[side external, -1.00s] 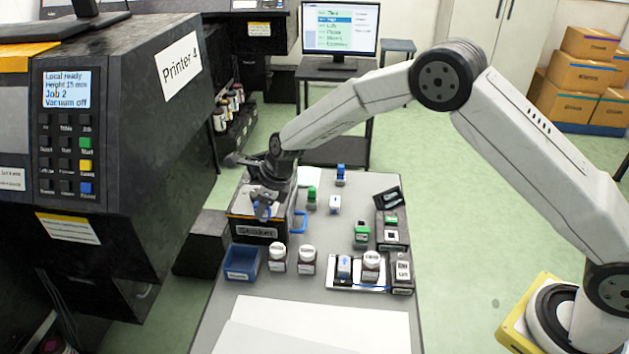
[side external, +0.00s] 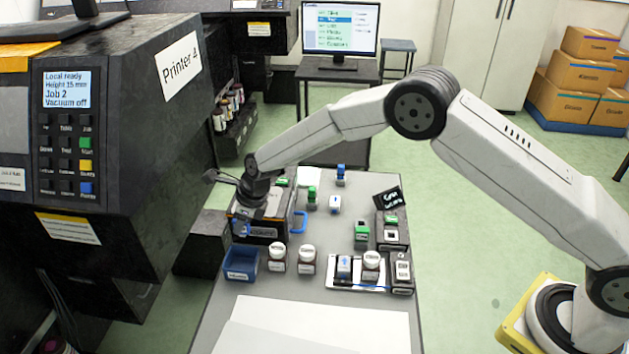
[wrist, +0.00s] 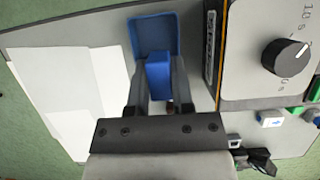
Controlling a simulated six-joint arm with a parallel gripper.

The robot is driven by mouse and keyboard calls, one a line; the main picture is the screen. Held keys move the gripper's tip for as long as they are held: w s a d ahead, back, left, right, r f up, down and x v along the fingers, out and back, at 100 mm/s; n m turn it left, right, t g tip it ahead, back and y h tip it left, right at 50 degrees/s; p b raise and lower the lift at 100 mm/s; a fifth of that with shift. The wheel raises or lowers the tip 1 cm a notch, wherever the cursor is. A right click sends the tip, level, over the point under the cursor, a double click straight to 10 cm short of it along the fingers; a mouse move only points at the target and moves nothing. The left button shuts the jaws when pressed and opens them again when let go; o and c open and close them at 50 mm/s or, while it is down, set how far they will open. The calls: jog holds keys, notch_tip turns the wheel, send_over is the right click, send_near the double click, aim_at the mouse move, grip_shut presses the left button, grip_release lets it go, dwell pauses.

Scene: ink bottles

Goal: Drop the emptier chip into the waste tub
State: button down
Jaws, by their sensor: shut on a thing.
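My gripper (side external: 245,226) is shut on a blue chip (wrist: 158,80), which shows between the two fingers (wrist: 157,64) in the wrist view. An open blue tub (side external: 241,264) with a white front label stands at the table's left edge. In the wrist view the tub (wrist: 153,24) lies just beyond the chip, and the chip overlaps its near part. In the side view my gripper is at the shaker's left end, above and behind the tub. The chip's fill level cannot be read.
Two white-capped bottles (side external: 277,258) (side external: 307,259) stand right of the tub. A white tray (side external: 341,287) holds another bottle and chip. Green chips (side external: 312,197) (side external: 361,235) stand farther back. White sheets cover the front.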

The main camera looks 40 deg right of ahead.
aim_at(243, 232)
jog(key=shift+f, duration=1.95)
jog(key=shift+c, duration=2.1)
grip_release()
jog(key=shift+r, duration=0.15)
jog(key=v, duration=0.7)
jog(key=shift+r, duration=0.25)
jog(key=shift+s+d, duration=0.1)
jog(key=shift+s, duration=0.05)
